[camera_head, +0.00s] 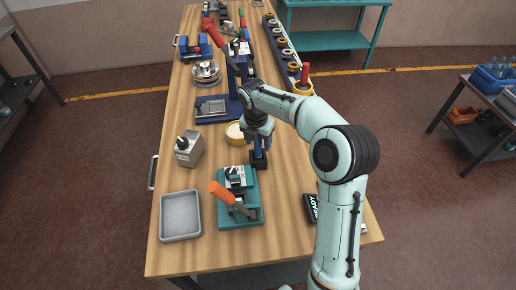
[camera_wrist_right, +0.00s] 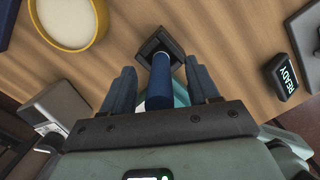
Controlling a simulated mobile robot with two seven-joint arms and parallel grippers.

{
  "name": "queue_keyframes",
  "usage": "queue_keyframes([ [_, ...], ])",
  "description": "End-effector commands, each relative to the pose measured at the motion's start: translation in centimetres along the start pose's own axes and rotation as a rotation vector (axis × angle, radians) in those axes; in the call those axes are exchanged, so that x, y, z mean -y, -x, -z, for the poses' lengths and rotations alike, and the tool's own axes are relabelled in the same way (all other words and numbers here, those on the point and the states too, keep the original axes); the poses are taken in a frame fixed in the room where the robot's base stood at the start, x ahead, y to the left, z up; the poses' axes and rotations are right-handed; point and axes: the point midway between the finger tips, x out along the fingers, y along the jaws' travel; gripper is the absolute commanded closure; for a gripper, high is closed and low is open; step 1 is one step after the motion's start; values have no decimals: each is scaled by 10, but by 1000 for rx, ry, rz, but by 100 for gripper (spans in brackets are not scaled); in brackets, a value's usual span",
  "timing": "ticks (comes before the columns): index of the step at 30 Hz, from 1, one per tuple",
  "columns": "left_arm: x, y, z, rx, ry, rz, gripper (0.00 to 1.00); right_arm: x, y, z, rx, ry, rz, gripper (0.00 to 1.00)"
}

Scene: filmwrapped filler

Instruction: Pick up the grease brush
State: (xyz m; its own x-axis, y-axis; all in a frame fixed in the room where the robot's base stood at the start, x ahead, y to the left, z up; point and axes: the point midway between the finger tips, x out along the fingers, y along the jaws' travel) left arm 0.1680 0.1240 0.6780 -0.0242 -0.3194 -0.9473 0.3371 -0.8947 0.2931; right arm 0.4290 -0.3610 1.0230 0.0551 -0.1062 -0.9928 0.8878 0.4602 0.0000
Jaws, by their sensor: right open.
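A blue cylindrical handle, which looks to be the grease brush (camera_wrist_right: 159,80), stands in a black square holder (camera_wrist_right: 160,44) in the right wrist view. Its lower end is hidden in the holder. In the head view the holder (camera_head: 258,160) sits on the wooden bench, just behind the teal fixture. My right gripper (camera_wrist_right: 161,88) is open, with one dark finger on each side of the blue handle and a gap visible at each side. In the head view the right gripper (camera_head: 258,146) points down over the holder and covers most of the handle. My left gripper is not in view.
A yellow-rimmed round dish (camera_head: 234,132) is close left of the holder. A teal fixture with an orange handle (camera_head: 237,212) is in front, beside a grey tray (camera_head: 180,214). A grey box (camera_head: 189,149) stands left. A black READY device (camera_head: 310,208) lies right.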

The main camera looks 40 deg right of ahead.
Motion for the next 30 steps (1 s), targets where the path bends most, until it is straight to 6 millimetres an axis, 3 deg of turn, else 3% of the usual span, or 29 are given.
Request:
queue_keyframes([
  [8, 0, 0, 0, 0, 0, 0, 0, 0, -4, 0, 1, 0, 0, 40],
  [14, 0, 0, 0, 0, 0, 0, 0, 0, -3, 0, 1, 0, -1, 100],
  [24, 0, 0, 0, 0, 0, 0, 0, 0, -1, -1, 2, 0, -2, 100],
  [30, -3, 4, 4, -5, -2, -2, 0, -1, 16, -3, 4, -1, -4, 100],
])
